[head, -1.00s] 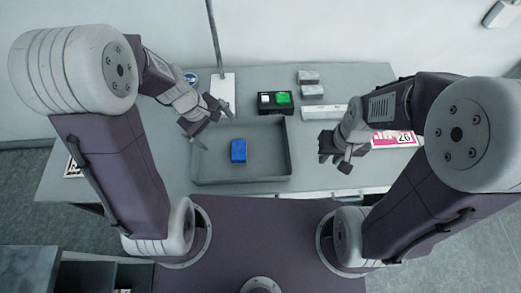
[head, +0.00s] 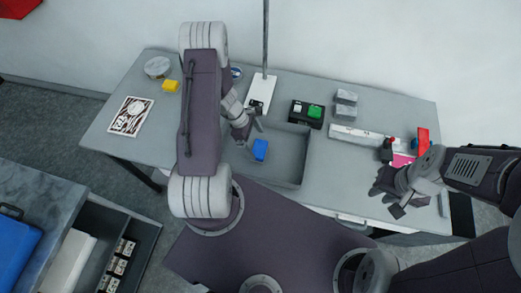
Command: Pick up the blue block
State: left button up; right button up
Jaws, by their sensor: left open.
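The blue block (head: 260,149) lies inside a shallow grey tray (head: 287,184), towards the tray's left side. My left gripper (head: 247,137) is open, just to the upper left of the block and seemingly above the tray's left part. My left arm covers part of the tray's left edge. I see no contact between the fingers and the block. My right gripper (head: 388,201) is over the right part of the table, well clear of the tray and with nothing visible in it; its finger gap is unclear.
Behind the tray are a pole on a white base (head: 260,90) and a black box with a green button (head: 315,111). Grey blocks (head: 345,105), a white bar (head: 355,136) and a red item (head: 423,141) stand right.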

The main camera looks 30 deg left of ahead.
aim_at(260, 148)
pick_arm(q)
jog(key=x, duration=0.4)
jog(key=shift+s, duration=0.35)
jog(key=shift+d+f, duration=0.2)
jog(key=shift+f, duration=0.2)
jog(key=shift+w+f, duration=0.1)
jog(key=shift+w, duration=0.1)
jog(key=shift+s, duration=0.1)
jog(key=c, duration=1.3)
jog(key=shift+r, duration=0.5)
jog(key=shift+c, duration=0.2)
notch_tip(260, 148, up, 3)
jog(key=shift+r, duration=0.1)
jog(key=s+d+r+b, duration=0.3)
jog(key=d+r, duration=0.4)
jog(key=d, duration=0.4)
jog(key=shift+s, duration=0.25)
jog(key=shift+d, duration=0.1)
